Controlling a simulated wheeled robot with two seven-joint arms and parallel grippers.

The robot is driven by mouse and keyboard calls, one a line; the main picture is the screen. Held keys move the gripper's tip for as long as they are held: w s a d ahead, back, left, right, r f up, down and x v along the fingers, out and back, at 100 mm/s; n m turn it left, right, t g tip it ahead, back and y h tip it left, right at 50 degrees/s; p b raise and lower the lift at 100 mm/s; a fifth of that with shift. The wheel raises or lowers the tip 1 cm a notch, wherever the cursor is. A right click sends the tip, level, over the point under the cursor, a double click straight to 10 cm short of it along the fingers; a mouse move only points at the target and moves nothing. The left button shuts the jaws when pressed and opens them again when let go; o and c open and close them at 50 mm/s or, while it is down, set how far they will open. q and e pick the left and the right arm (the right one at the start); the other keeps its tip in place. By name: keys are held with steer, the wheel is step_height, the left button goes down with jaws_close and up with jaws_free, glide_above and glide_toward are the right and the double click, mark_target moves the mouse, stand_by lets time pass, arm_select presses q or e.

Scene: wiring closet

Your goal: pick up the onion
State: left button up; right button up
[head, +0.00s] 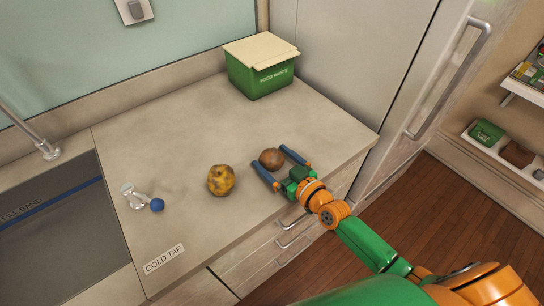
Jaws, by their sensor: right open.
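The onion (271,158) is a small brown round thing on the worktop, right of the middle. My right gripper (274,158) is open, with its two blue fingers pointing to the back left. The onion sits at the fingertips, between or just beyond them; I cannot tell whether a finger touches it. My left gripper is not in view.
A yellow, brown-spotted fruit (221,180) lies left of the onion. A clear object with a blue ball (157,205) lies near the sink (50,225). A green food waste bin (262,75) stands at the back. The worktop (190,120) between is clear.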

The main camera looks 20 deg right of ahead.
steer(key=shift+w+a+f, duration=0.2)
steer(key=shift+w, duration=0.35)
steer(key=shift+r, duration=0.1)
steer(key=c, duration=1.3)
